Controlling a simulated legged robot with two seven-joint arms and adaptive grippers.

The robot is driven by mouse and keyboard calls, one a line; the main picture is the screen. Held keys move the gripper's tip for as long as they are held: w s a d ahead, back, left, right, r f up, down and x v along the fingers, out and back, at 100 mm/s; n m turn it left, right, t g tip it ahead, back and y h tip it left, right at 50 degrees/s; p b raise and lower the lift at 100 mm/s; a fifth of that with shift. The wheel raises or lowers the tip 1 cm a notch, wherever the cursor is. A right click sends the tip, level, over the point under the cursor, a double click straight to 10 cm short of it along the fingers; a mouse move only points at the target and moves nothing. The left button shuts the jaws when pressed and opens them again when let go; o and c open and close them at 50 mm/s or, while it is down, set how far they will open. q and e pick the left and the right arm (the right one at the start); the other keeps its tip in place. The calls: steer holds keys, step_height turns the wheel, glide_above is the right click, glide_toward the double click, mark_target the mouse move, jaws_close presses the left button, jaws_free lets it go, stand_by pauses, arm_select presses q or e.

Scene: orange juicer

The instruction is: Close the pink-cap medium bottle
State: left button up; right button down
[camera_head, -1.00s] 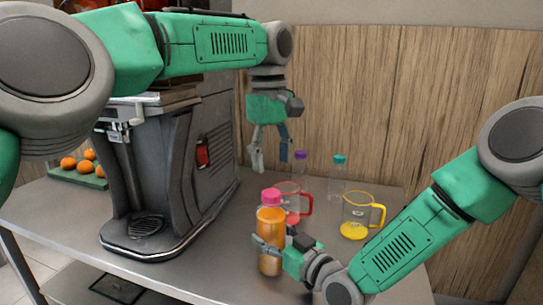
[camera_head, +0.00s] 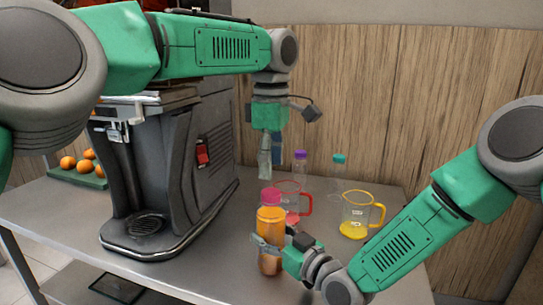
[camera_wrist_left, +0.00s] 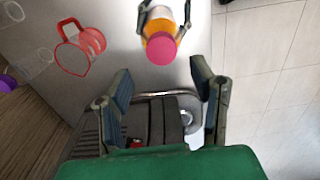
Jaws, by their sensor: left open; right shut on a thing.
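The medium bottle (camera_head: 270,225) is full of orange juice and stands upright near the counter's front edge. Its pink cap (camera_head: 270,197) is at the bottle's top; I cannot tell how firmly it sits. My right gripper (camera_head: 273,244) is shut around the bottle's body. My left gripper (camera_head: 270,158) is open and empty, pointing down above and slightly behind the bottle. In the left wrist view, the pink cap (camera_wrist_left: 161,48) and orange bottle (camera_wrist_left: 158,24) lie beyond the open left fingers (camera_wrist_left: 161,84), roughly centred between them.
A red-handled jug (camera_head: 291,194) stands just behind the bottle. A yellow-handled jug (camera_head: 355,228) with yellow liquid is to the right. Purple-cap (camera_head: 300,157) and teal-cap (camera_head: 339,159) bottles stand behind. The juicer (camera_head: 175,175) fills the left, with oranges (camera_head: 68,163) beyond.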

mark_target(271, 192)
arm_select(q)
step_height(271, 192, down, 6)
steer(key=shift+f, duration=0.2)
